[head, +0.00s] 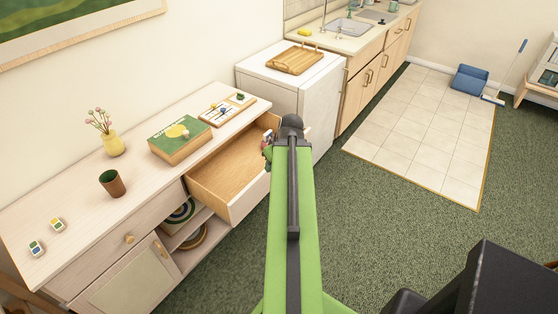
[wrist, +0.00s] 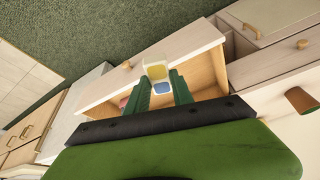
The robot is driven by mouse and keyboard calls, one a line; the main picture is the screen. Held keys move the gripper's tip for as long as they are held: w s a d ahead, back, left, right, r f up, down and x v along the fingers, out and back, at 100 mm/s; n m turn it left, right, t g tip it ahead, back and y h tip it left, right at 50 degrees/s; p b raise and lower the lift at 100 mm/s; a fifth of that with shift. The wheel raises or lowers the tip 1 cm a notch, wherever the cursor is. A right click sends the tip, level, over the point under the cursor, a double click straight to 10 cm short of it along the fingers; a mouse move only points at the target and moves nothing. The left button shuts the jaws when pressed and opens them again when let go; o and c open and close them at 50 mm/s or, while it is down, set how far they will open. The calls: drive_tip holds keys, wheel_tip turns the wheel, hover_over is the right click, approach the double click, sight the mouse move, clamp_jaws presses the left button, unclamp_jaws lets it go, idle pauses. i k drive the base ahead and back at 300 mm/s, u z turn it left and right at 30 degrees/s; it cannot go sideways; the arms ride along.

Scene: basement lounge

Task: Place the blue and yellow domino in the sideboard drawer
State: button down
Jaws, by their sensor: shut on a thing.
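The blue and yellow domino (wrist: 158,66) shows in the wrist view as a small pale tile with a yellow half and a blue half. My gripper (wrist: 161,85) is shut on it, with one green finger on each side. The sideboard drawer (head: 228,168) is pulled open, a light wooden box at the right part of the sideboard (head: 80,187). In the wrist view the drawer (wrist: 205,70) lies behind the domino. In the head view my arm hides the domino and covers part of the drawer's right end.
A white cabinet (head: 282,83) stands beyond the drawer.

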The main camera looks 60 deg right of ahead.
sight(238, 173)
drive_tip(key=u, duration=0.05)
drive_tip(key=i, duration=1)
drive_tip(key=z, duration=0.05)
